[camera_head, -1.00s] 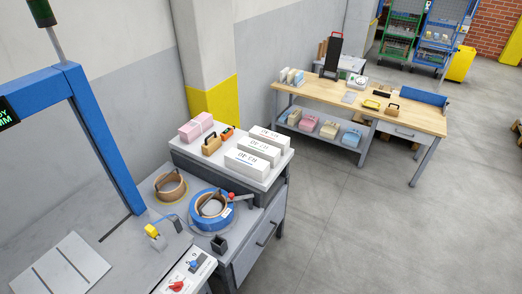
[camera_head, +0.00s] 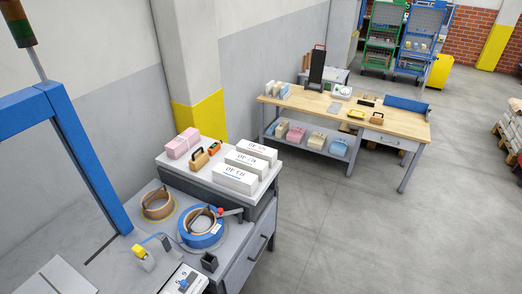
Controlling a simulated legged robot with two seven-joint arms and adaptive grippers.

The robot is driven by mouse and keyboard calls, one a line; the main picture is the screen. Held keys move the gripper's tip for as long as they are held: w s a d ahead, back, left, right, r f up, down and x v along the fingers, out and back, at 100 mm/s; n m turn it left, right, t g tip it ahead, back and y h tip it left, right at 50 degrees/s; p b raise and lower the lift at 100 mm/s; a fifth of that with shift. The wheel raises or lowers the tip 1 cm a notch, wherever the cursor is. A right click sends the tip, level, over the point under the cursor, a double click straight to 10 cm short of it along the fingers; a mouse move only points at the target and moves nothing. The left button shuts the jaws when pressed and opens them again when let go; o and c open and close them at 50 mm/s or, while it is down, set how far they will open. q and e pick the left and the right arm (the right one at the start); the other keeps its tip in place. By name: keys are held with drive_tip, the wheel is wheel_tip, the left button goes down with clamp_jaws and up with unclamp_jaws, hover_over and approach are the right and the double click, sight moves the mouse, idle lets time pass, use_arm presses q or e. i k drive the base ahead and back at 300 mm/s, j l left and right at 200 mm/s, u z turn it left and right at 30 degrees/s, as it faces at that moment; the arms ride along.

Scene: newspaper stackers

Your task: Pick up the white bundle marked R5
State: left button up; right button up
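Three white bundles lie in a row on the grey top of a small cabinet: a near one (camera_head: 235,178), a middle one (camera_head: 247,163) and a far one (camera_head: 259,150). Each has dark printing on it, which looks upside down and is too small to read surely. I cannot tell which one is marked R5. Neither of my grippers is in view.
Pink bundles (camera_head: 183,143), a brown-handled tool (camera_head: 199,158) and an orange device (camera_head: 214,149) share the cabinet top. Strap rolls (camera_head: 201,240) lie in front. A blue frame (camera_head: 88,155) stands left. A wooden workbench (camera_head: 315,107) stands behind. Floor on the right (camera_head: 340,240) is clear.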

sight(269, 154)
drive_tip(key=i+l+z, duration=0.1)
drive_tip(key=i+l, duration=0.25)
drive_tip(key=i+l+z, duration=0.15)
drive_tip(key=i+l, duration=0.15)
drive_tip(key=i, duration=0.3)
